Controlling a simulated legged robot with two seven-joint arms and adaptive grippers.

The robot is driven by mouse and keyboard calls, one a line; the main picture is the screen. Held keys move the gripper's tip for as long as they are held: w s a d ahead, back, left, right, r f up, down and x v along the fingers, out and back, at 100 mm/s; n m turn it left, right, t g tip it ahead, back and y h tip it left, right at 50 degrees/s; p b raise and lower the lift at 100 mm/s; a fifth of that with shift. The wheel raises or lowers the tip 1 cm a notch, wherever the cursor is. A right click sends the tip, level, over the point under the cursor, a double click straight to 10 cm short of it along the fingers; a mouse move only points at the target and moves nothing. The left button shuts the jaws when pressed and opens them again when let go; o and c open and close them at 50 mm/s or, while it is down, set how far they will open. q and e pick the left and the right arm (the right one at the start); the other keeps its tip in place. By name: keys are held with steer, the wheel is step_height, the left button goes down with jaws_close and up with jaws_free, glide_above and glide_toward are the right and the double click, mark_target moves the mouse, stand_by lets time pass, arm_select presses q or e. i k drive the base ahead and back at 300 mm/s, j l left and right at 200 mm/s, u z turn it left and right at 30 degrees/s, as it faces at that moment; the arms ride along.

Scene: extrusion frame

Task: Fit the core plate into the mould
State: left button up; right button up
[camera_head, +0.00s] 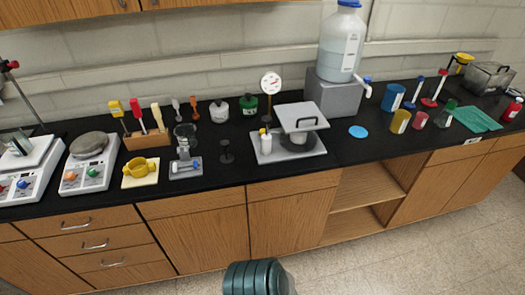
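I cannot tell for sure which things are the core plate and the mould. A light grey square plate with a handle (301,115) sits tilted above a round grey pot (296,141). Both are over a flat grey tray (315,150) in the middle of the black bench. A yellow ring-shaped part with side lugs (141,167) lies on a cream pad (134,182) to the left. Neither gripper is in view.
A large bottle (341,45) stands on a grey block (334,95) behind the tray. Two scales (88,172) stand at left. Bench is clear around the blue disc (358,131).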

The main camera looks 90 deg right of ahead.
mark_target(139, 167)
steer(key=z, duration=2.55)
